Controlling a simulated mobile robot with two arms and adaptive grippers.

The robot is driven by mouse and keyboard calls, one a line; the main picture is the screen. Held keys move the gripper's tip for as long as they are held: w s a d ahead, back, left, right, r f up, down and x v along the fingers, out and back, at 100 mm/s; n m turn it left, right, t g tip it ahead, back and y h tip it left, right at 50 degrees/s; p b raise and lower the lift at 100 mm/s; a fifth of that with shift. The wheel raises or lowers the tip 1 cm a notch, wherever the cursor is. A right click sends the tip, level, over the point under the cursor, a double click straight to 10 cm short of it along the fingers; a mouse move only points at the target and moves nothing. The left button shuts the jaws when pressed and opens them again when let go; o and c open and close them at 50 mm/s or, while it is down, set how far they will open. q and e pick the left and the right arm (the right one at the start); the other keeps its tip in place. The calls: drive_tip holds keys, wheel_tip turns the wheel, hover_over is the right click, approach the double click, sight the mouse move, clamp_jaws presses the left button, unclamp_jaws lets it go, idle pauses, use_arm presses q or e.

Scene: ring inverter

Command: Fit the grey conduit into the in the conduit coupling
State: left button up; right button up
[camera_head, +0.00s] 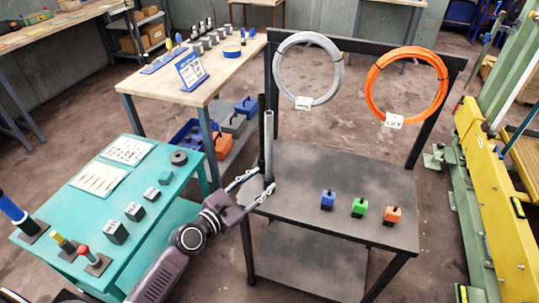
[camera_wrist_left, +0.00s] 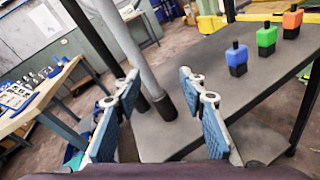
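The grey conduit (camera_head: 269,140) stands upright near the left edge of the black table. In the left wrist view the conduit (camera_wrist_left: 137,45) runs down to a dark cylindrical piece (camera_wrist_left: 164,106), which looks like the coupling, on the tabletop. I cannot tell how deep the conduit sits in it. My left gripper (camera_head: 263,183) is open at the conduit's lower end. In the left wrist view its two fingers (camera_wrist_left: 160,82) are spread and empty, with the dark piece just beyond the fingertips, between them. My right gripper is not in view.
The black table (camera_head: 310,180) bears blue (camera_head: 328,200), green (camera_head: 359,207) and orange (camera_head: 393,215) blocks. A dark post (camera_head: 262,125) stands close beside the conduit. Grey (camera_head: 336,73) and orange (camera_head: 442,85) coils hang behind. A teal table (camera_head: 135,225) is at left.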

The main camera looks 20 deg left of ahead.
sight(267, 149)
use_arm(q)
drive_tip(key=w+r+n, duration=0.1)
drive_tip(key=r, duration=0.1)
drive_tip(key=w+a+r+n+t, duration=0.1)
drive_tip(key=r+n, duration=0.1)
drive_tip(key=w+a+r+n, duration=0.1)
drive_tip(key=w+r+n, duration=0.1)
drive_tip(key=shift+w+t, duration=0.1)
drive_tip(key=shift+t, duration=0.3)
drive_tip(key=x, duration=0.5)
drive_tip(key=shift+w+d+f, duration=0.15)
drive_tip(key=shift+w+d, duration=0.1)
drive_tip(key=shift+w, duration=0.1)
clamp_jaws()
